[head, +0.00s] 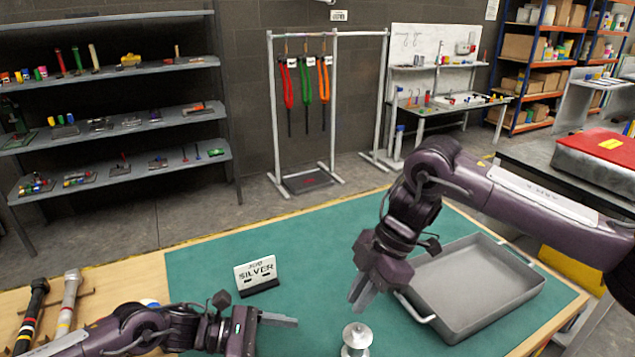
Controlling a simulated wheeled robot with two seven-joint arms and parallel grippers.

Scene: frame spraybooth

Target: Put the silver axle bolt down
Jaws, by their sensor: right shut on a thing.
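My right gripper (362,294) points down over the green mat (215,262), left of the grey tray. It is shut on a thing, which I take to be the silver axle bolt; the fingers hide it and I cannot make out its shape. A shiny silver round part (356,338) with a knob on top stands upright on the mat below, apart from the fingertips and cut by the bottom edge. My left gripper (282,320) is low at the left, pointing right, seen side-on; its finger gap does not show. A sign reading SILVER (256,273) stands on the mat.
An empty grey metal tray (478,290) lies at the mat's right. Two handled tools, one black (32,312) and one silver (70,300), lie at the bench's left end. The mat between sign and tray is largely clear. Shelves and a frame rack stand behind.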

